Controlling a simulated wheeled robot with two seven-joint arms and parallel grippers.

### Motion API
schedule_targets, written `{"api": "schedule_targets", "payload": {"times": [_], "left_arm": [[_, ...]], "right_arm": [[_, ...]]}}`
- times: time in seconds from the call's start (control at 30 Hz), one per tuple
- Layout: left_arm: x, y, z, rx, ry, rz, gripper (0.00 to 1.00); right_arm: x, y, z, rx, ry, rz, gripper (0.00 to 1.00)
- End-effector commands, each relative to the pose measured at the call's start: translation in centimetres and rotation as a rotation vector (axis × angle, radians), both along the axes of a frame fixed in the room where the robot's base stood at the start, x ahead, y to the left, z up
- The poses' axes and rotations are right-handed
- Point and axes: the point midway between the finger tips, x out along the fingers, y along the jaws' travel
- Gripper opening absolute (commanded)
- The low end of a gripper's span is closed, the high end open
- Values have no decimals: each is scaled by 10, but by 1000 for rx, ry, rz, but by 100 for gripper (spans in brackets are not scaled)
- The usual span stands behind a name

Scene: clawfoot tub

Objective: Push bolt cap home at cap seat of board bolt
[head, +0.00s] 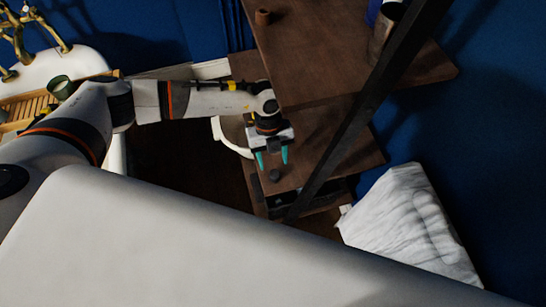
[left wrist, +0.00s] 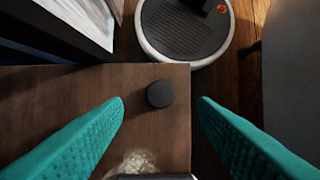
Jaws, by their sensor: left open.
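A small dark round piece, which looks like the bolt cap (head: 274,175), is on the brown wooden board (head: 305,150) near its front edge. In the left wrist view the cap (left wrist: 160,94) shows as a dark disc on the board (left wrist: 60,95), close to a board edge. My left gripper (head: 272,159) points down at the board with its teal fingers apart and empty. In the left wrist view the cap appears between the fingertips (left wrist: 161,102), with a gap on both sides. The bolt and cap seat cannot be made out. My right gripper is out of view.
A dark slanted post (head: 365,100) crosses beside the board. A white pillow-like bundle (head: 408,220) lies right.

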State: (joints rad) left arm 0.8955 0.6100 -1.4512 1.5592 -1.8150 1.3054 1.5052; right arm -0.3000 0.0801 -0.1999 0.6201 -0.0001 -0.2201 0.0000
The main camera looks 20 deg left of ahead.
Motion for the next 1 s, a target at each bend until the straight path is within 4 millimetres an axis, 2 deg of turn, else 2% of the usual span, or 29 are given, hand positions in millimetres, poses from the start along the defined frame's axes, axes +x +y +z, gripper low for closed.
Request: {"api": "schedule_targets", "payload": {"times": [0.53,1.0], "left_arm": [[6,4,22,0,0,1,52],[7,5,26,1,-1,1,52]], "right_arm": [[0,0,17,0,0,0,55],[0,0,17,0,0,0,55]]}}
